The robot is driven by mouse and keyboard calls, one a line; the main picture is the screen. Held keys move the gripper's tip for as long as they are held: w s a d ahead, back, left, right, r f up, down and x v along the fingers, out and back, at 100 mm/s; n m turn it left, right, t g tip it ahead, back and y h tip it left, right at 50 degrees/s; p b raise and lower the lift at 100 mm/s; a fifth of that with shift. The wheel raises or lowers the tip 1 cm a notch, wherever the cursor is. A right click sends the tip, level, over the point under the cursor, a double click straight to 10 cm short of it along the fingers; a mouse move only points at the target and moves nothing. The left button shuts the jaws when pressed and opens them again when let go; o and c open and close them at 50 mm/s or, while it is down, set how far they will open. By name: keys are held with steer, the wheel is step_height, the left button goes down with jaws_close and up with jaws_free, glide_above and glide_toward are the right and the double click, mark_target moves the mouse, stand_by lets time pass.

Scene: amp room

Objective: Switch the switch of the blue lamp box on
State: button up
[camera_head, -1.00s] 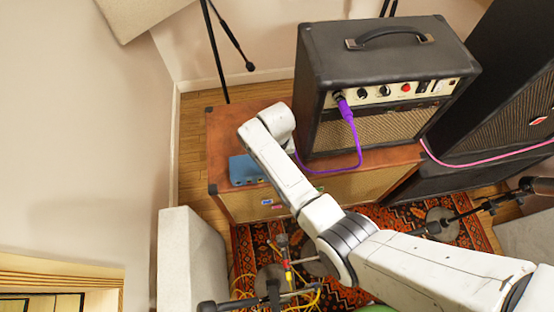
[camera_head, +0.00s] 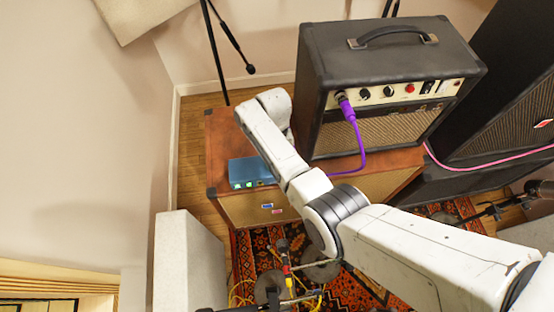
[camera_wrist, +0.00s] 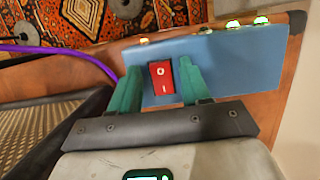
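The blue lamp box (camera_head: 246,171) sits on the left part of the brown cabinet top, left of the black amp. Green lamps (camera_head: 243,185) glow on its front edge; they also show in the wrist view (camera_wrist: 247,22), with a small orange light further left. The box's red rocker switch (camera_wrist: 161,78), marked O and I, shows in the wrist view; I cannot tell which half is pressed in. My gripper (camera_wrist: 159,66) is open, its green fingers on either side of the switch, close to the box. Contact is unclear. In the head view my arm hides the gripper.
The black amp (camera_head: 394,68) stands close right of my wrist. A purple cable (camera_head: 357,140) hangs from it across the cabinet top (camera_head: 222,141). A tripod stand (camera_head: 216,50) is behind, a pale block (camera_head: 187,260) at front left, and the patterned rug (camera_head: 250,255) carries stands and cables.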

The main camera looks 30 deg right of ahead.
steer(key=shift+o, duration=0.2)
steer(key=a+v, duration=0.1)
steer(key=v, duration=0.9)
steer(key=shift+d+r, duration=0.4)
steer(key=shift+d, duration=0.05)
steer(key=shift+w, duration=0.1)
